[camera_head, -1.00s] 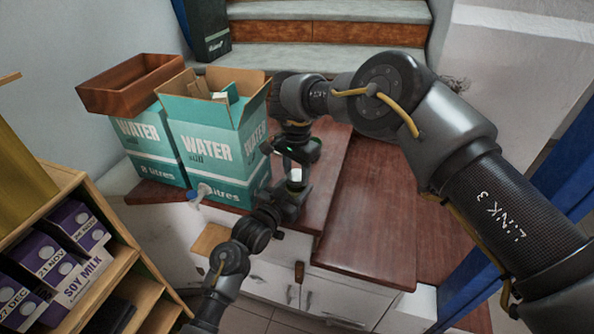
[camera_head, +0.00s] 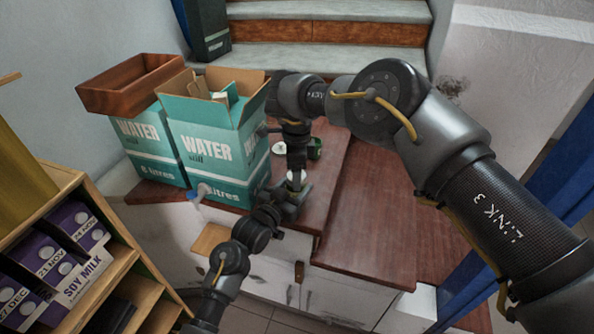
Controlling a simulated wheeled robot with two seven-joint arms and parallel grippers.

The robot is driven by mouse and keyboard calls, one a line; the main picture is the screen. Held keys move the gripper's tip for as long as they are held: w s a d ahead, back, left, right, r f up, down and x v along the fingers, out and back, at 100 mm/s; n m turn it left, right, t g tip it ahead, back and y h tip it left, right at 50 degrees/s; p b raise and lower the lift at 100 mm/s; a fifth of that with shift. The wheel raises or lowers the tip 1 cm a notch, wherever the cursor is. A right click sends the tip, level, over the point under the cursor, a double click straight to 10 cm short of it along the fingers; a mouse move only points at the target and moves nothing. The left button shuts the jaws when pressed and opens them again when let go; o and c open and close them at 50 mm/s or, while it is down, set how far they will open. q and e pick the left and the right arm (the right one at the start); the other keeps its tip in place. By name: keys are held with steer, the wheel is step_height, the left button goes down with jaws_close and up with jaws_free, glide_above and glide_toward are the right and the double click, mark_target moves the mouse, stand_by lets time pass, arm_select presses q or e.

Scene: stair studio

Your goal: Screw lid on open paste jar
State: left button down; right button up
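A small pale jar (camera_head: 296,176) stands out above my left gripper (camera_head: 292,194) in the head view, over the front part of the wooden counter. The gripper's fingers appear closed around its lower part. My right gripper (camera_head: 296,162) points down directly above the jar, its tip touching or very close to it. Its fingers are seen edge-on, so I cannot tell whether they are open or shut. A lid cannot be made out between gripper and jar. A small white round thing (camera_head: 278,148) and a dark green thing (camera_head: 315,149) show either side of the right gripper.
Two teal water boxes (camera_head: 213,150) stand left of the grippers, the nearer one open. A wooden tray (camera_head: 130,85) rests on the rear box. The counter's right part (camera_head: 375,215) is clear. A shelf with soy milk cartons (camera_head: 75,235) is at lower left.

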steer(key=shift+r, duration=0.15)
steer(key=shift+r, duration=2.15)
steer(key=shift+c, duration=0.4)
steer(key=n, duration=0.1)
steer(key=r+n, duration=0.1)
steer(key=n, duration=0.2)
steer(key=shift+a+r+n, duration=0.1)
steer(key=shift+r+n, duration=0.3)
steer(key=n, duration=0.1)
steer(key=r+n, duration=0.1)
steer(key=n, duration=0.3)
steer(key=shift+r, duration=0.3)
steer(key=shift+f, duration=4)
